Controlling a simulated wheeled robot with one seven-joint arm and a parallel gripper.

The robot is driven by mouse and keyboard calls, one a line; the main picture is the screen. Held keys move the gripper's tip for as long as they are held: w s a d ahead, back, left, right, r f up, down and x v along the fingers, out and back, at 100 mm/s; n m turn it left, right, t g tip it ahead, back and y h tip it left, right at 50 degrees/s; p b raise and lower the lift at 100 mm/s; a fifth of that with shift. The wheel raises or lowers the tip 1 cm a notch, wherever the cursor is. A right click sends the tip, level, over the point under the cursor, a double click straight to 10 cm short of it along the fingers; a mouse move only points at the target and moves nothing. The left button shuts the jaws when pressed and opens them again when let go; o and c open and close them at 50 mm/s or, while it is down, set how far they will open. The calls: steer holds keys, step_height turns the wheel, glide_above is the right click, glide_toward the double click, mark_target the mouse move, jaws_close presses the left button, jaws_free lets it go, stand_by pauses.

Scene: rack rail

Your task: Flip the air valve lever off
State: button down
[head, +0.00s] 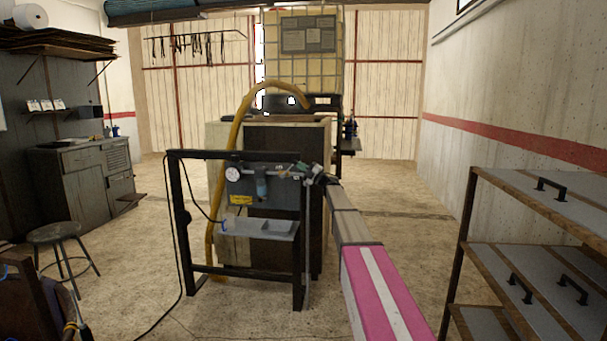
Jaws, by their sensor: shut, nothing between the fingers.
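The air panel (245,172) hangs on the top bar of a dark metal frame in the middle of the head view. It carries a round white gauge (232,173), a blue filter bowl (262,188) and small fittings to the right. A small greenish part (303,167) near the panel's right end may be the valve lever; its position is too small to read. My arm reaches in from the lower right. My gripper (313,174) is at the panel's right end, shut and empty, close to the greenish part. I cannot tell if they touch.
A grey tray (258,228) sits on the frame below the panel. A yellow hose (218,190) arches behind it, over a large box (285,150). A shelf unit (540,240) stands at right, a stool (58,236) at left.

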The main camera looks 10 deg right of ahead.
steer(key=a+r+g+h, duration=0.1)
steer(key=r+h, duration=0.1)
steer(key=w+a+r+n+g+h, duration=0.1)
steer(key=a+r+g+h, duration=0.1)
steer(key=shift+w+a+n, duration=0.1)
steer(key=shift+a+n, duration=0.2)
steer(key=shift+w+a+r, duration=0.2)
steer(key=shift+a+r, duration=0.05)
steer(key=shift+a, duration=0.35)
steer(key=shift+w+a+r, duration=0.2)
steer(key=shift+a+r, duration=0.05)
steer(key=shift+a, duration=0.55)
steer(key=shift+r, duration=0.1)
